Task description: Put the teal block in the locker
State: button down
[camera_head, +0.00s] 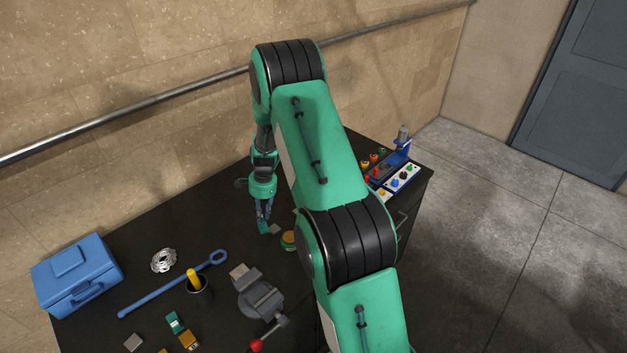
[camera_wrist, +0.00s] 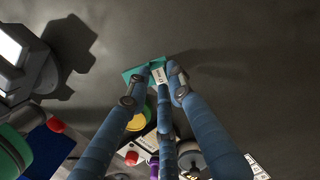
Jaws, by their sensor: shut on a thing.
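My gripper (camera_head: 263,218) hangs pointing down over the dark table, with its blue fingers closed on a teal block (camera_head: 263,228). In the wrist view the fingertips (camera_wrist: 158,75) are pressed on the teal block (camera_wrist: 135,73), which has a white label partly covered by the fingers. I cannot tell how far it is above the table. A second teal block (camera_head: 174,321) with a pale label lies on the table at the front left. A grey-blue panelled door (camera_head: 582,95) stands at the far right; I cannot tell whether it is the locker.
A blue toolbox (camera_head: 76,273), a blue wrench (camera_head: 165,287), a cup (camera_head: 199,288) with a yellow handle and a grey vise (camera_head: 261,296) are on the table (camera_head: 215,215). A control panel (camera_head: 402,180) stands at the right end.

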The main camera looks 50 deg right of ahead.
jog(key=s+d+m, duration=0.2)
jog(key=s+d, duration=0.2)
jog(key=d, duration=0.3)
jog(key=s+d+m+p, duration=0.1)
jog(key=s+d+m, duration=0.1)
jog(key=s+d, duration=0.2)
jog(key=d, duration=0.3)
jog(key=shift+s+f+t, duration=0.3)
jog(key=shift+s, duration=0.05)
jog(key=shift+d, duration=0.15)
jog(key=w+d+p, duration=0.1)
jog(key=w+d, duration=0.2)
jog(key=w, duration=0.1)
jog(key=w+d+f, duration=0.1)
jog(key=w+d, duration=0.1)
jog(key=w, duration=0.3)
jog(key=w+d+p, duration=0.1)
jog(key=w+d, duration=0.2)
jog(key=w, duration=0.1)
jog(key=shift+w+d+f+p, duration=0.25)
jog(key=shift+w+d+p, duration=0.05)
jog(key=shift+f, duration=0.1)
jog(key=shift+f+p, duration=0.45)
jog(key=shift+f, duration=1.2)
jog(key=shift+f, duration=0.2)
